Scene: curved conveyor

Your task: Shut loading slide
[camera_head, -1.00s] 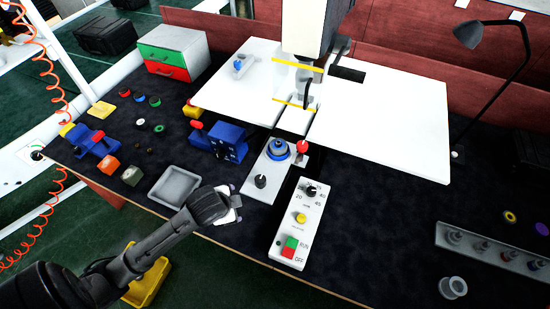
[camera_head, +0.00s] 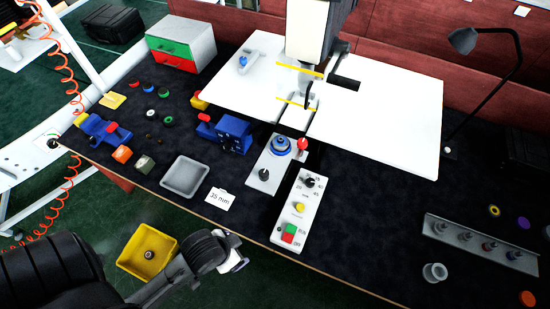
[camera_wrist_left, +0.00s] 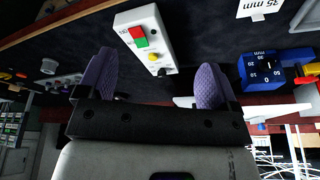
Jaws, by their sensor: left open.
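A grey slide plate (camera_head: 262,178) with a blue round die (camera_head: 281,144) and a black knob (camera_head: 264,174) sticks out toward me from under the white press (camera_head: 312,50). A red knob (camera_head: 302,144) stands beside the die. My left gripper (camera_head: 238,262) is in front of the table edge, below and left of the slide, touching nothing. In the left wrist view its two purple pads (camera_wrist_left: 153,80) are wide apart and empty. The slide cannot be made out there. My right gripper is not in view.
A control box (camera_head: 298,207) with RUN and OFF buttons stands right of the slide. A grey tray (camera_head: 185,176), a "35 mm" card (camera_head: 219,199) and a blue gauge block (camera_head: 232,134) lie left. A yellow bin (camera_head: 147,252) is below the table edge.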

